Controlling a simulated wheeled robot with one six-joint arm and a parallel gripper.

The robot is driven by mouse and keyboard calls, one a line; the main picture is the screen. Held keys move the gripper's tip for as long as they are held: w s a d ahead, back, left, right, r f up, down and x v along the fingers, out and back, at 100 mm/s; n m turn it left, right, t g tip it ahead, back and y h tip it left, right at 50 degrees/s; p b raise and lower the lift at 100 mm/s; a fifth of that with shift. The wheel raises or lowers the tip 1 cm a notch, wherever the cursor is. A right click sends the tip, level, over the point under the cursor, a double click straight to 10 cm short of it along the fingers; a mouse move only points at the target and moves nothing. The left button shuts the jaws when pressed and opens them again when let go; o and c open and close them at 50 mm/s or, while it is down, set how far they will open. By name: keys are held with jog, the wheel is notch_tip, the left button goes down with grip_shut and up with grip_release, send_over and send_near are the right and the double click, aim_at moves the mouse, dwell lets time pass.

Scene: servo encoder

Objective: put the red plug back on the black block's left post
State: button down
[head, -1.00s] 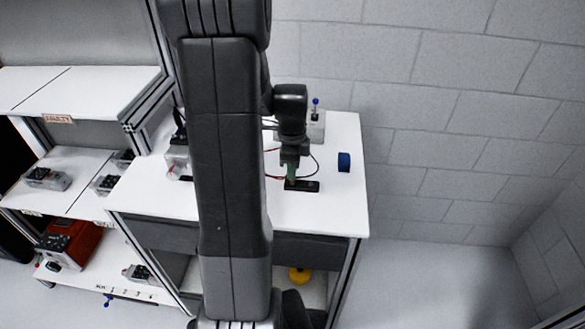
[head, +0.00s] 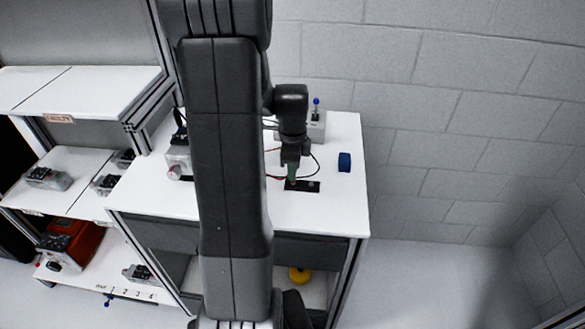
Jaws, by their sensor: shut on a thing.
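The black block (head: 303,187) lies flat on the white table, right below my gripper. My gripper (head: 292,179) points down over the block's left end, where the left post is hidden from view. A small light spot shows on the block's right part. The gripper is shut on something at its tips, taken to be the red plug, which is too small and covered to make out. A red lead (head: 274,177) runs in from the left to the gripper's tips. I cannot tell whether the plug touches the post.
A blue block (head: 344,162) stands to the right on the white table (head: 341,204). A grey box with a blue-tipped lever (head: 316,113) is behind. A black lead (head: 316,164) loops beside the gripper. My arm hides the table's middle left. Shelves with devices stand left.

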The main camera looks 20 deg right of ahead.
jog(key=shift+f, duration=0.2)
jog(key=c, duration=1.3)
grip_release()
jog(key=shift+c, duration=0.2)
jog(key=shift+r, duration=0.15)
jog(key=shift+r+p, duration=2.5)
jog(key=shift+r, duration=0.95)
jog(key=shift+f, duration=0.15)
